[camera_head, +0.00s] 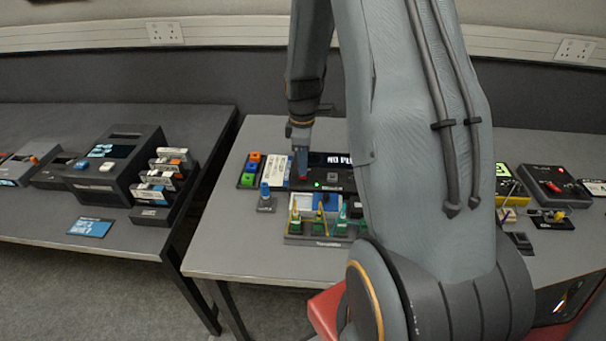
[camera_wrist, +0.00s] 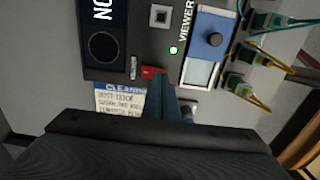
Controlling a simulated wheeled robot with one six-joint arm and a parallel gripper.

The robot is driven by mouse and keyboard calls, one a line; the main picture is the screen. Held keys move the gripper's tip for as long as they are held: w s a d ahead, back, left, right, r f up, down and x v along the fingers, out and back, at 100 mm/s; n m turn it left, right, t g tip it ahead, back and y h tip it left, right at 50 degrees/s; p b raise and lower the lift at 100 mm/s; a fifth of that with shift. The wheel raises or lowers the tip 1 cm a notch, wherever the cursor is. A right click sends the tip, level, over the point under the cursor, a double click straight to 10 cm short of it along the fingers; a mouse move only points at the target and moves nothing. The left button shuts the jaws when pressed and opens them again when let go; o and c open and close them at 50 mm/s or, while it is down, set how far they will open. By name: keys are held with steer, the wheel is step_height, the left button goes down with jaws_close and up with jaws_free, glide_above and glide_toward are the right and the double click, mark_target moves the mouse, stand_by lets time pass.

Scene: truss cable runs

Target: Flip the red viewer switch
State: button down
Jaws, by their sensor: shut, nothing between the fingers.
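The red viewer switch (camera_wrist: 152,71) sits on the dark viewer panel (camera_wrist: 126,62) in the wrist view, beside a small metal toggle and near a lit green light (camera_wrist: 173,50). My gripper (camera_wrist: 160,82) is shut and empty, with its fingertips right at the red switch; I cannot tell if they touch it. In the head view my gripper (camera_head: 301,160) points down over the viewer, and my arm hides the viewer's right part. The viewer display (camera_head: 331,160) is lit with text starting "NO". Which way the switch is set is hard to tell.
A cleaning card (camera_wrist: 121,101) lies beside the panel. Coloured blocks (camera_head: 251,168) stand left of the viewer. The table's front left (camera_head: 225,250) is clear.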

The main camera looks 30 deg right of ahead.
steer(key=shift+f, duration=0.75)
stand_by(0.9)
step_height(320, 180, up, 7)
steer(key=p, duration=0.4)
steer(key=shift+p, duration=0.3)
stand_by(0.6)
steer(key=s+a+r+m+t+b, duration=0.1)
steer(key=s+a+r+m+b, duration=0.2)
steer(key=s+a+m+b, duration=0.4)
steer(key=s+a+m, duration=0.4)
steer(key=s+a, duration=0.4)
steer(key=shift+r, duration=0.4)
steer(key=shift+s, duration=0.1)
